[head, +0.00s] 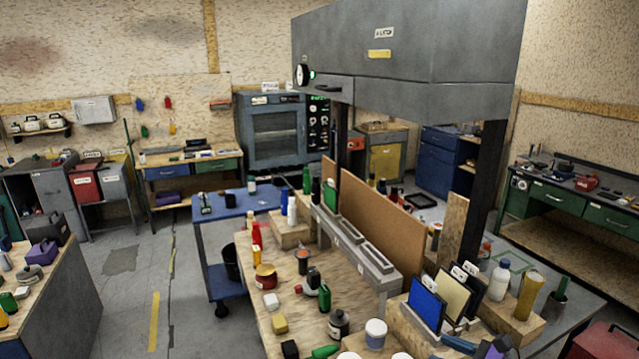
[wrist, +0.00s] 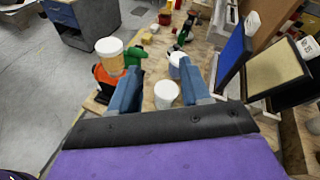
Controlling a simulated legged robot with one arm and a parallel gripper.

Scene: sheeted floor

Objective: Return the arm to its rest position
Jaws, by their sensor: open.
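In the wrist view my gripper (wrist: 160,70) points out over the wooden bench, its two blue-grey fingers spread apart. No object is held between them. A white-lidded jar (wrist: 166,93) shows in the gap between the fingers, and I cannot tell how far below it stands. Another white-topped container (wrist: 110,52) shows beside the left finger. The purple and black body behind the fingers is mine.
The wooden bench (head: 290,305) carries bottles, jars and blocks. Upright blue (head: 426,303) and cream (head: 453,297) panels stand close at the right. A large grey hood (head: 420,50) hangs over the bench. A blue cart (head: 240,203) stands beyond; grey floor (head: 130,275) is open at left.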

